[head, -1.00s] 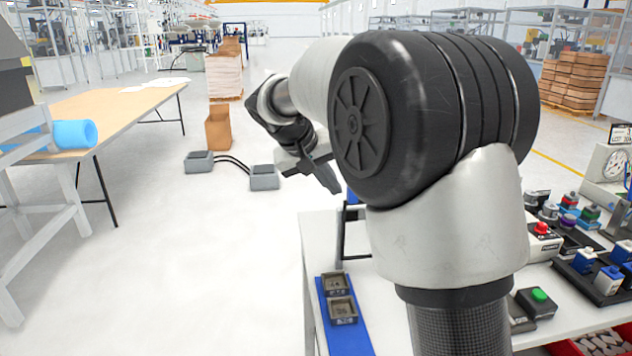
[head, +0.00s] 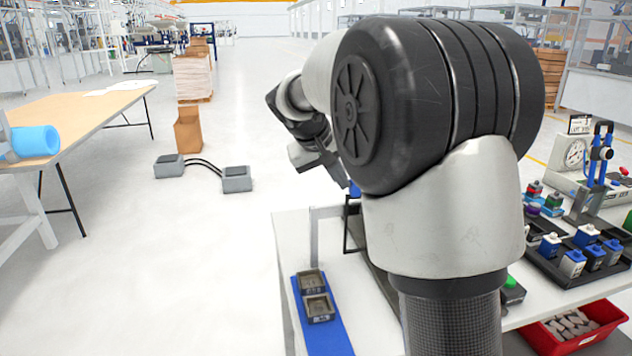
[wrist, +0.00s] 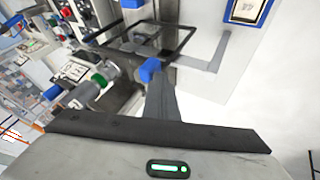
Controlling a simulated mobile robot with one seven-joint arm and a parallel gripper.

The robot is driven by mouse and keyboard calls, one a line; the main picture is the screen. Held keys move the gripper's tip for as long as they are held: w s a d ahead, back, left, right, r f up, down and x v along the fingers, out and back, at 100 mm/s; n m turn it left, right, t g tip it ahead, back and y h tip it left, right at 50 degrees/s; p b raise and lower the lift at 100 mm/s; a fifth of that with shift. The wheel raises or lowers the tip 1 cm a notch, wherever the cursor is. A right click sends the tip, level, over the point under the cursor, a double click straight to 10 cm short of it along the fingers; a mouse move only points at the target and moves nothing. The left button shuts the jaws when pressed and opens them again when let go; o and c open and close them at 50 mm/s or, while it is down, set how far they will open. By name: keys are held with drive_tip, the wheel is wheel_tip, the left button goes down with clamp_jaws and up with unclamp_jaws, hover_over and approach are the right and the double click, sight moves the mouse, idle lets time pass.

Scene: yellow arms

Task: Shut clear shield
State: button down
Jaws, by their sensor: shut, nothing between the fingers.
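The clear shield (wrist: 186,42) is a see-through panel in a thin black frame, seen at an angle in the wrist view. A blue block (wrist: 150,69), perhaps its handle, sits at its near edge. In the head view only a slim part of the black frame (head: 348,236) shows left of my arm; the rest is hidden. My gripper (head: 345,182) is shut and empty, above the table's far-left edge. In the wrist view my closed fingers (wrist: 161,80) point at the blue block, very close to it; I cannot tell whether they touch.
The white worktable (head: 262,222) carries a blue strip (head: 328,338) with two dark trays. To the right stand a black rack (head: 565,272) of blocks, a gauge (head: 574,153) and a red bin (head: 603,318).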

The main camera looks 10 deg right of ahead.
drive_tip(key=d+p, duration=0.1)
drive_tip(key=d, duration=0.9)
drive_tip(key=shift+d, duration=0.35)
drive_tip(key=shift+s+d, duration=0.1)
